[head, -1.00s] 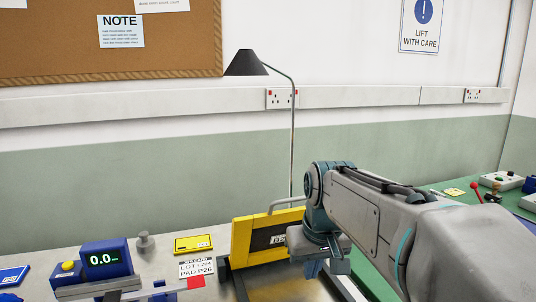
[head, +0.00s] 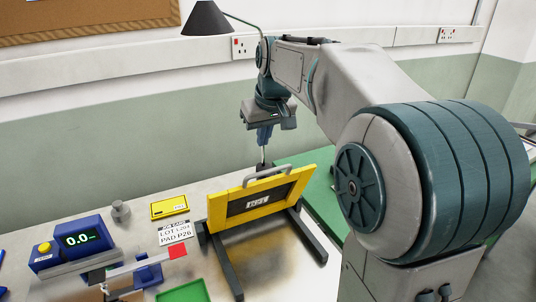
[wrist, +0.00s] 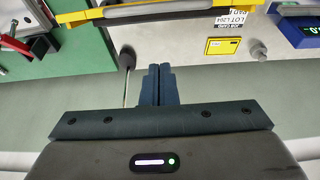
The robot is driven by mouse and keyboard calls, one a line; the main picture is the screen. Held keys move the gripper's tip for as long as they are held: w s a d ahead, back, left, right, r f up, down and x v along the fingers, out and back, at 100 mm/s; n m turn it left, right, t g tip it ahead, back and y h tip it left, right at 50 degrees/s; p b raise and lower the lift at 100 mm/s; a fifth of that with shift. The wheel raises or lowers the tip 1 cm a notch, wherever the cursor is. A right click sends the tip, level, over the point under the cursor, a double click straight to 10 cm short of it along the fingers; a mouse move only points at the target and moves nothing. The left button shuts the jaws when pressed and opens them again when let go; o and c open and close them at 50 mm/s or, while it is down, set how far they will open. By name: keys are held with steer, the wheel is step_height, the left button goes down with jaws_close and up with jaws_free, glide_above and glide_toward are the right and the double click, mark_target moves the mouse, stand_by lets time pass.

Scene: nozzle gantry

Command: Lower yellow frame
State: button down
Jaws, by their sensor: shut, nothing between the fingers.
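The yellow frame (head: 233,206) stands tilted up on a dark base (head: 226,262) on the bench, with a grey handle (head: 266,176) along its top edge and a dark panel with a white label inside. Its yellow edge (wrist: 78,18) and handle also show at the top of the wrist view. My gripper (head: 264,140) is above and behind the frame, apart from it, pointing down. In the wrist view my gripper's two fingers (wrist: 159,72) are together with nothing between them.
A blue display box (head: 82,238), a yellow case (head: 169,206), a job card (head: 175,231) and a green tray (head: 184,292) lie left of the frame. A lamp (head: 207,20) stands behind, its pole near my gripper. A green surface (head: 325,205) lies to the right.

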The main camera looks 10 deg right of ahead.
steer(key=f, duration=0.1)
steer(key=s+f, duration=0.1)
steer(key=f, duration=0.1)
steer(key=shift+s+d+f+p, duration=0.15)
steer(key=shift+s+f+p, duration=0.15)
steer(key=shift+f+p, duration=0.05)
steer(key=shift+s+d+f, duration=0.15)
steer(key=shift+s+f, duration=0.25)
steer(key=shift+s, duration=0.05)
steer(key=shift+f, duration=0.15)
